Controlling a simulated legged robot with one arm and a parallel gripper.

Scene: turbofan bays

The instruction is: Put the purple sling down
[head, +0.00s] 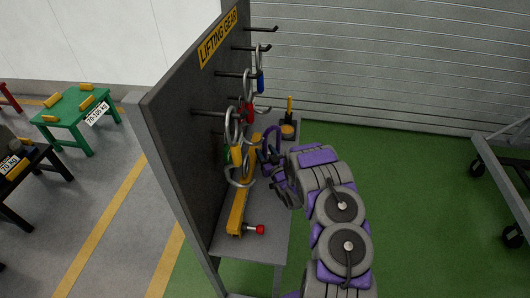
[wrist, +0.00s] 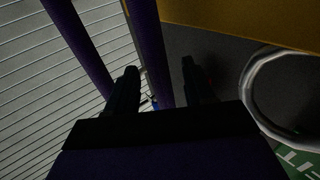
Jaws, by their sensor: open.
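The purple sling (head: 270,139) shows as a small dark purple loop over the shelf of the lifting gear rack, just beyond my gripper (head: 281,184). In the wrist view two purple strands of the sling (wrist: 149,45) run down from the top edge. One strand passes between the fingers of my gripper (wrist: 159,80); the other runs down behind the left finger. The fingers are apart. I cannot tell whether the strand touches them or whether the sling rests on the shelf.
The rack's grey panel (head: 180,120) stands left of my arm, with pegs holding metal rings. A pale ring (wrist: 252,92) is close right of my gripper. Green floor (head: 420,190) is open on the right.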

